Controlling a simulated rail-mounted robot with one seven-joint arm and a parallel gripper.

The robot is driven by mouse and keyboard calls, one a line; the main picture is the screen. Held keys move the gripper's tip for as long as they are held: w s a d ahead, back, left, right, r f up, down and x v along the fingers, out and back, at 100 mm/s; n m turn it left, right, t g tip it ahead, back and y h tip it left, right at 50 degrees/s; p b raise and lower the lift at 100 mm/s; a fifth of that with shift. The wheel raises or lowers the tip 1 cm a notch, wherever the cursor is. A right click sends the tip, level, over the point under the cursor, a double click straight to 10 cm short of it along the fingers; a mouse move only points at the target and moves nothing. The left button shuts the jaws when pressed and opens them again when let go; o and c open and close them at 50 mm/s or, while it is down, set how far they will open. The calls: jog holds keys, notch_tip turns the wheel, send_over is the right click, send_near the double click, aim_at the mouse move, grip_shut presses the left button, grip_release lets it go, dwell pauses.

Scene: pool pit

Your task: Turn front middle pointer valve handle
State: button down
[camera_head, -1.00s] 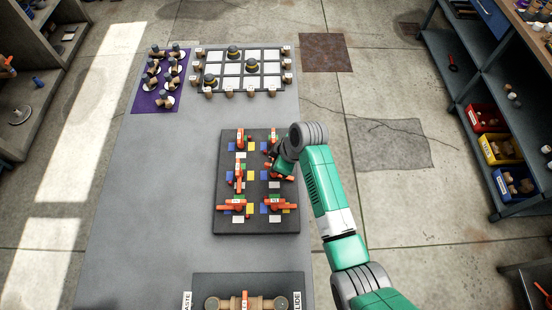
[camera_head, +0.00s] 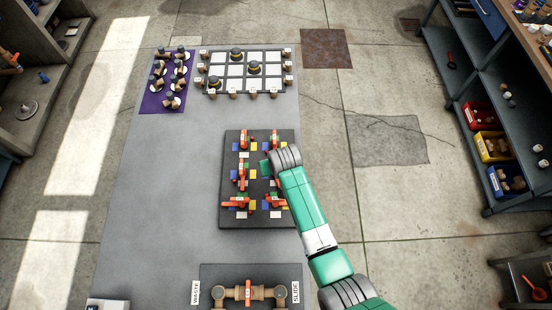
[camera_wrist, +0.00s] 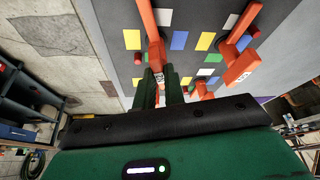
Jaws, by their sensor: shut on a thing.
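A dark valve board (camera_head: 231,218) lies on the grey table with two columns of orange pointer handles, among coloured squares. My gripper (camera_wrist: 161,76) is shut on an orange handle (camera_wrist: 149,25), near its labelled end in the wrist view. In the head view my wrist covers the middle of the right column, so the held handle is mostly hidden there. The middle handle of the left column (camera_head: 241,174) stands clear of my gripper.
A pipe fixture (camera_head: 248,293) with its own orange handle sits at the near table end. A grid board (camera_head: 203,85) and a purple mat (camera_head: 150,105) with knobs lie at the far end. A shelf (camera_head: 475,110) with bins stands on the right, apart from the table.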

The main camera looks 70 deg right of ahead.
jog(key=m+g, duration=0.1)
jog(key=m, duration=0.1)
jog(key=m+g+h, duration=0.1)
jog(key=m, duration=0.2)
jog(key=shift+w+m, duration=0.2)
jog(key=shift+m, duration=0.1)
jog(key=m+g+b, duration=0.1)
jog(key=m, duration=0.1)
jog(key=m+g+b, duration=0.1)
jog(key=m, duration=0.2)
jog(key=shift+w+f+b, duration=0.1)
jog(key=shift+w+b, duration=0.05)
jog(key=shift+b, duration=0.25)
jog(key=m+g+b, duration=0.1)
jog(key=m+b, duration=0.1)
jog(key=m, duration=0.1)
jog(key=m+g+y+b, duration=0.1)
jog(key=m+b, duration=0.1)
jog(key=m, duration=0.1)
jog(key=shift+w+f+m+b, duration=0.1)
jog(key=shift+m+b, duration=0.2)
jog(key=shift+b, duration=0.05)
jog(key=shift+d+m+g+y+b, duration=0.15)
jog(key=shift+m+y+b, duration=0.25)
jog(key=shift+m+b, duration=0.45)
jog(key=shift+m+g+y+b, duration=0.25)
jog(key=shift+m+y+b, duration=0.25)
jog(key=shift+m, duration=0.55)
jog(key=shift+r, duration=0.2)
